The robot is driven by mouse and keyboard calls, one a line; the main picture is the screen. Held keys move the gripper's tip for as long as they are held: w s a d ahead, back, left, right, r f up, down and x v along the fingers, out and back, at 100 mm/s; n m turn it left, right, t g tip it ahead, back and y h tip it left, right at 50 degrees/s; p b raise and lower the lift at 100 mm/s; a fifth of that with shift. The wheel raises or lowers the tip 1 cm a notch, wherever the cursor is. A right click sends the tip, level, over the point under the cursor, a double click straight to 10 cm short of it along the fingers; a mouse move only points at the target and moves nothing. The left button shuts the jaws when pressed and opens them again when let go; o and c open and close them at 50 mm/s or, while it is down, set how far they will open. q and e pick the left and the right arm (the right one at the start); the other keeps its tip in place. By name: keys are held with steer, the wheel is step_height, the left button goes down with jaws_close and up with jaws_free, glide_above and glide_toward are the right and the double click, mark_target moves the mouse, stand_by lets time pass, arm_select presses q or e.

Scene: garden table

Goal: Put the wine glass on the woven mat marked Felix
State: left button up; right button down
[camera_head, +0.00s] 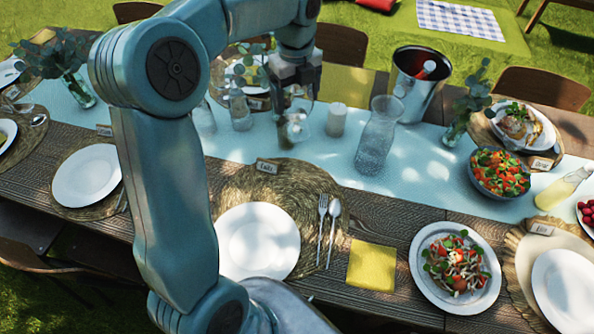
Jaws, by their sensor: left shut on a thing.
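My left gripper (296,108) points down over the table, above the far edge of a round woven mat. It is shut on a clear wine glass (298,127), which is small and partly hidden by the fingers. The woven mat (315,182) has a small name card (266,167) at its far edge; the lettering is small but looks like Felix. A white plate (258,241), a fork (322,228) and a spoon (332,232) lie on this mat. My left arm covers the mat's left part. My right gripper is not in view.
A yellow napkin (371,265) and a salad plate (455,268) lie right of the mat. The mat's upper right is bare.

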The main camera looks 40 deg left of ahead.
mark_target(297, 127)
arm_select(q)
step_height(297, 127, down, 20)
steer(key=shift+w, duration=0.2)
steer(key=shift+s, duration=0.1)
steer(key=shift+f, duration=0.15)
steer(key=o, duration=1.4)
steer(key=shift+c, duration=0.2)
step_height(297, 127, up, 12)
steer(key=shift+r, duration=0.25)
